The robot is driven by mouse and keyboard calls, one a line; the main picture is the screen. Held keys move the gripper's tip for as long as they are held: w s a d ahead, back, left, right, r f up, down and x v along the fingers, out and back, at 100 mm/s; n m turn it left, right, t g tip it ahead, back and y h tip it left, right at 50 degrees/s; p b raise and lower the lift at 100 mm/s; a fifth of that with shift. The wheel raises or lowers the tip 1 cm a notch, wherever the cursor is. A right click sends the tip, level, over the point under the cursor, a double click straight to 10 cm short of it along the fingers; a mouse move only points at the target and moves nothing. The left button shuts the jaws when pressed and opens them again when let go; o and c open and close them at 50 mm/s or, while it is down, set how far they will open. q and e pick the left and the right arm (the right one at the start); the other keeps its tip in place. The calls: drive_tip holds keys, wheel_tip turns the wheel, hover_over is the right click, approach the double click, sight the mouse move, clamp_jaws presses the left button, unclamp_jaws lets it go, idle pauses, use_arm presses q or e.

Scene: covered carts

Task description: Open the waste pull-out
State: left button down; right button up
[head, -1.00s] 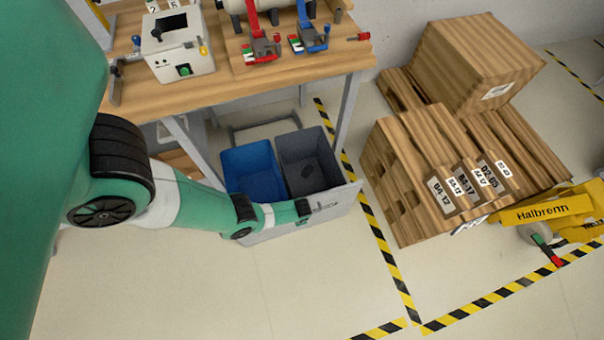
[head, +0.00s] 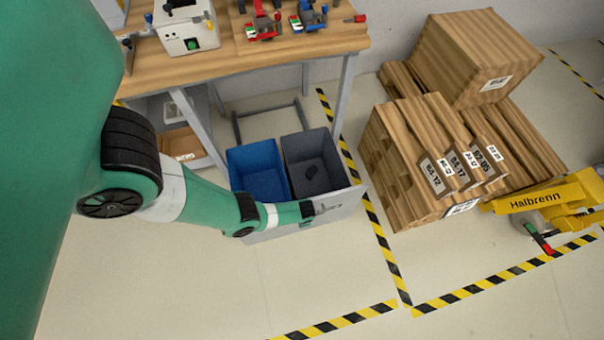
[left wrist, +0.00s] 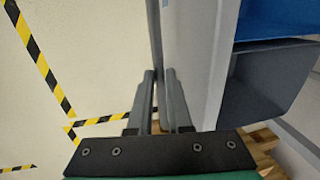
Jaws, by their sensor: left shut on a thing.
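The waste pull-out stands well out from under the workbench, its grey front panel (head: 350,201) facing the open floor. It carries a blue bin (head: 258,172) and a dark grey bin (head: 314,168) side by side; a small dark item lies in the grey one. My left gripper (head: 318,209) is at the front panel, shut on its handle. In the left wrist view the fingers (left wrist: 158,75) close on a thin grey bar beside the panel (left wrist: 195,60); the exact grip is partly hidden. My right gripper is not in view.
The wooden workbench (head: 240,62) with fixtures on top stands behind the pull-out. Pallets with a large box (head: 470,60) and a yellow pallet jack (head: 550,200) are at the right. Yellow-black floor tape (head: 375,220) runs beside the pull-out. The floor in front is clear.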

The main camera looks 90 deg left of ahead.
use_arm(q)
drive_tip(key=c, duration=0.8)
unclamp_jaws()
drive_tip(key=shift+d+f, duration=0.1)
drive_tip(key=shift+c, duration=0.2)
wheel_tip(320, 180, up, 12)
drive_tip(key=d+p, duration=0.2)
drive_tip(key=p, duration=0.8)
drive_tip(key=shift+w+f+p, duration=0.2)
drive_tip(key=shift+f+p, duration=0.05)
drive_tip(key=shift+p, duration=0.05)
